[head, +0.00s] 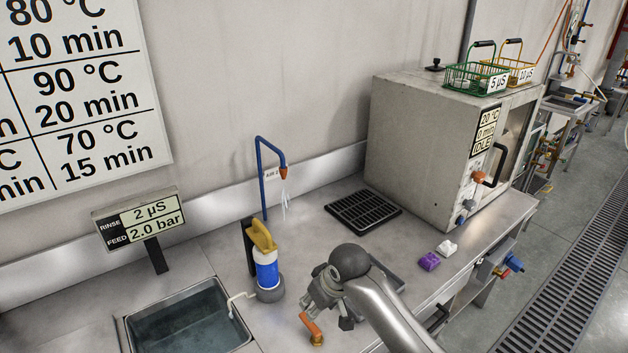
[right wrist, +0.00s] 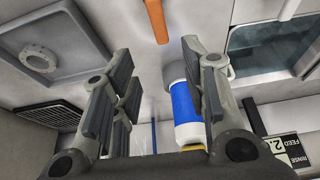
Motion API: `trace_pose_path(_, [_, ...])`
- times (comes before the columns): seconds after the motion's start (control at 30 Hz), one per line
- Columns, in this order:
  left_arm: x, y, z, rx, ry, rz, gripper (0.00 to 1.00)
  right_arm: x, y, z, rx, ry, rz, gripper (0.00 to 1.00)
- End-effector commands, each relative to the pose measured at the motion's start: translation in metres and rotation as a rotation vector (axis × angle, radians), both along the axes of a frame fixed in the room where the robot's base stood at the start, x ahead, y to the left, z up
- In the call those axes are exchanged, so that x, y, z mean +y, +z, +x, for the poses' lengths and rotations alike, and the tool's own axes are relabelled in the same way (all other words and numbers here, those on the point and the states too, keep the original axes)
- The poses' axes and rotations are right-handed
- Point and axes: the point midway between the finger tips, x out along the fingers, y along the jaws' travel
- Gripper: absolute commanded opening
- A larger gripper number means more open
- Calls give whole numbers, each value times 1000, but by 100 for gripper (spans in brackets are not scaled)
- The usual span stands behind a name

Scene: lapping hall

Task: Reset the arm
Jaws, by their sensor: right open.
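My right arm reaches in from the bottom right of the head view. Its gripper (head: 327,300) hangs above the bench, near an orange-handled valve (head: 312,328). In the right wrist view the right gripper (right wrist: 158,62) has its two fingers spread wide, with nothing held between them. A blue-and-white cartridge with a yellow top (head: 266,265) stands to the gripper's left in the head view. In the right wrist view the cartridge (right wrist: 186,108) shows partly behind one finger. My left gripper is not in view.
A water-filled sink (head: 187,317) and rinse display (head: 142,222) are at left. A blue spout (head: 260,175), black grate (head: 363,211) and grey oven (head: 415,145) with baskets (head: 477,75) stand behind. Purple (head: 429,261) and white (head: 447,247) pieces lie at right.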

Motion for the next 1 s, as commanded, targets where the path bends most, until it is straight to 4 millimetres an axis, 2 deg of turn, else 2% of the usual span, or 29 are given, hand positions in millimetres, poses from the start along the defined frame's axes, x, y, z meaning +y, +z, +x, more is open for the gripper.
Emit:
trace_pose_path(0.17, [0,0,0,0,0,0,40,-4,-18,-28,18,-15,28,41])
trace_pose_path(0.37, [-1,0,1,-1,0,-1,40,-28,-47,-91,40,-84,74,41])
trace_pose_path(0.53, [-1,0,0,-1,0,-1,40,-62,-61,-149,52,-170,85,41])
trace_pose_path(0.7, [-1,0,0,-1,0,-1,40,-103,-65,-208,61,-266,61,41])
trace_pose_path(0.8, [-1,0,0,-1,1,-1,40,-124,-63,-236,64,-310,38,41])
trace_pose_path(1.0, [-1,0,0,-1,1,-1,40,-156,-55,-276,66,-372,-7,41])
